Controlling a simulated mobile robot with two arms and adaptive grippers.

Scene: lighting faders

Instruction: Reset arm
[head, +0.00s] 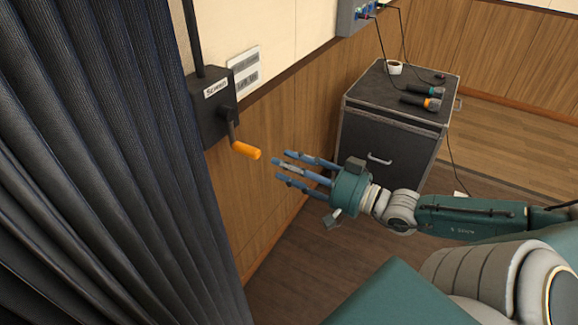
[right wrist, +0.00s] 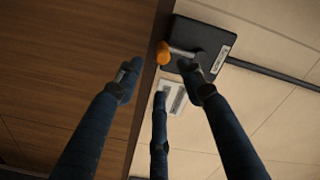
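My right gripper (head: 280,166) is open and empty, its three blue fingers spread and pointing left toward the wall. A crank with an orange handle (head: 245,150) juts from a dark wall box (head: 206,112) with a white label. The fingertips are apart from the handle, a little to its right in the head view. In the right wrist view the orange handle (right wrist: 163,53) shows beyond the gap between the fingers (right wrist: 160,78), and the dark box (right wrist: 205,42) is behind the right finger. My left gripper is not in view.
A dark pleated curtain (head: 90,170) hangs close on the left of the box. A black cabinet (head: 385,145) with two microphones (head: 422,103) and a white cup (head: 394,67) stands behind my right arm. A white wall plate (head: 244,70) is beside the box.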

